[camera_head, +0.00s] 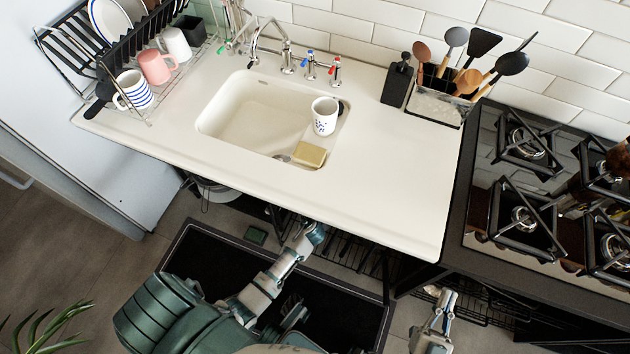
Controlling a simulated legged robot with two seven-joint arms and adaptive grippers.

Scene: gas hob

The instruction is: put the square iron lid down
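No square iron lid can be made out in the head view. A dark brown object (619,158) is cut off by the right edge, over the hob, and I cannot tell what it is. My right gripper (446,299) is low at the bottom, below the counter's front edge and left of the hob front. It looks narrow and nothing shows in it, but its finger gap is not clear. My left arm reaches up to the counter's front edge, where its end (316,233) shows; the fingers cannot be made out.
The black gas hob (484,205) with several burner grates is at the right. A white counter (395,170) holds a sink (235,120) with a cup (324,115) and sponge (309,154). A utensil holder (436,103) stands at the back. The counter's right part is clear.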

